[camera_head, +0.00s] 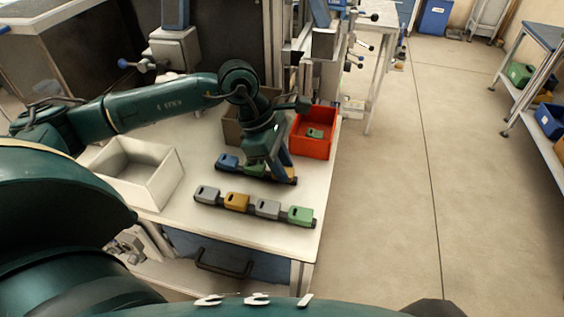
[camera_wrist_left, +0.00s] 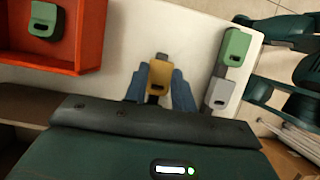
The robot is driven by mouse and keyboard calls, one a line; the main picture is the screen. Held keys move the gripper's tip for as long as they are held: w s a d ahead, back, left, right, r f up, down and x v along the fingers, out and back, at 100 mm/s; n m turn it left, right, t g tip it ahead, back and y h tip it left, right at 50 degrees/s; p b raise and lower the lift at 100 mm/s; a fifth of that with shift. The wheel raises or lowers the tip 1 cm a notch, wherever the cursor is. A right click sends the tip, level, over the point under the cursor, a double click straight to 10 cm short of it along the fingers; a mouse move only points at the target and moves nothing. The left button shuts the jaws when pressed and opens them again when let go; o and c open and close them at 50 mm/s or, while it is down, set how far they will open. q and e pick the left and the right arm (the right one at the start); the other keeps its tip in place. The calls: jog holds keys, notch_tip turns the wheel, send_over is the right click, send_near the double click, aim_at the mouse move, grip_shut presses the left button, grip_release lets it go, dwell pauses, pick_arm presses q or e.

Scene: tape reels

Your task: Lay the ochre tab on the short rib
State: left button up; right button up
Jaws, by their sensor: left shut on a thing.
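The ochre tab (camera_wrist_left: 159,80) is between the two blue fingers of my left gripper (camera_wrist_left: 158,92), which is shut on it. In the head view, my left gripper (camera_head: 281,170) reaches down over the right end of the rear, shorter rib (camera_head: 217,167) and hides part of it. A blue tab (camera_head: 228,161) and a green tab (camera_head: 254,170) stand on that rib. Dark rib-like ends show beyond and below the ochre tab in the wrist view. I cannot tell whether the tab touches the rib. My right gripper is not in view.
A longer rib (camera_head: 251,212) in front bears a grey, an ochre (camera_head: 237,201), another grey and a green tab (camera_head: 301,215). A red bin (camera_head: 326,147) with a green tab inside stands behind. An empty white bin (camera_head: 157,186) stands at left.

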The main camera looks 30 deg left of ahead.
pick_arm(q)
jog(key=o, duration=0.9)
jog(key=shift+o, duration=0.2)
jog(key=v, duration=1.2)
jog(key=shift+b, duration=0.3)
